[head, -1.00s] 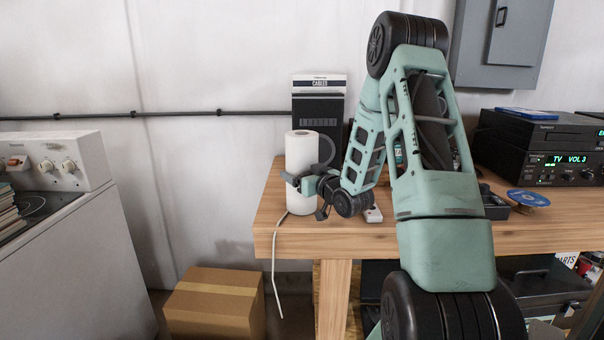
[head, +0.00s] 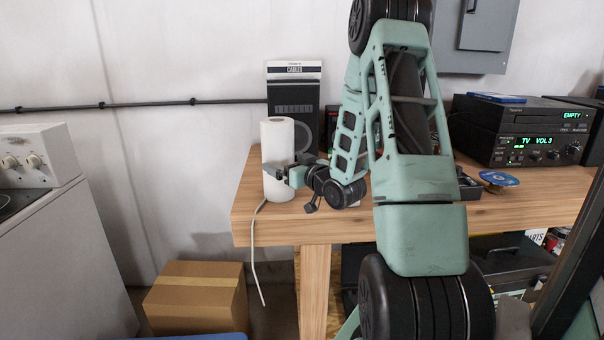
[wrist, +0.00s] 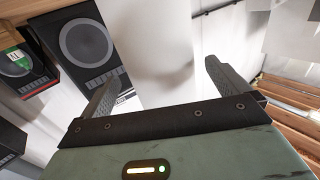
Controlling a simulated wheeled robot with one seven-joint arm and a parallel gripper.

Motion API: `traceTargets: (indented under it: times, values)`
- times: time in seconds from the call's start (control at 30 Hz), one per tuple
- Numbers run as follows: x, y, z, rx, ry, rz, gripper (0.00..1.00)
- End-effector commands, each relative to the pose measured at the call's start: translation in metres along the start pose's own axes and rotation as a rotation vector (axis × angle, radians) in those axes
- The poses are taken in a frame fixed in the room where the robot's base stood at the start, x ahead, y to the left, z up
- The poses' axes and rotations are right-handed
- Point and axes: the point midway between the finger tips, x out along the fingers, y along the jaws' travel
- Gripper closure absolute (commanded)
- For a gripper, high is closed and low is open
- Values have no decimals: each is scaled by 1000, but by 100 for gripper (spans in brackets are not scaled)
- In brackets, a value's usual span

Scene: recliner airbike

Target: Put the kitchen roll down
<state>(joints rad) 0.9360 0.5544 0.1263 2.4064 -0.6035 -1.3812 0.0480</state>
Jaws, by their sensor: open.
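The white kitchen roll (head: 277,140) stands upright at the left end of the wooden workbench (head: 300,225). Its base appears to rest on the bench top. My gripper (head: 277,171) is at the roll's lower half, reaching it from the right. In the wrist view my gripper (wrist: 166,66) is open, with one finger on each side of the roll (wrist: 165,35). There seems to be a gap between the roll and the right finger; I cannot tell whether the left finger touches it. The roll's lower part is partly hidden by the fingers in the head view.
A pale cable (head: 254,250) hangs over the bench's left edge. Stacked electronics (head: 530,130) and a blue disc (head: 498,178) are to the right. A cardboard box (head: 195,297) is on the floor.

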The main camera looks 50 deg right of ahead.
Motion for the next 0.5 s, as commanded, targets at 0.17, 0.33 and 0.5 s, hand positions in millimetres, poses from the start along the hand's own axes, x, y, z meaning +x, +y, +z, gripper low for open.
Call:
traceTargets:
  times: [0.17, 0.33, 0.5]
  values:
    - [-37, 0, 2, 0, 0, 2, 0]
    - [-53, 0, -5, 5, -3, -2, 0]
    - [-57, 1, -5, 3, -4, -4, 0]
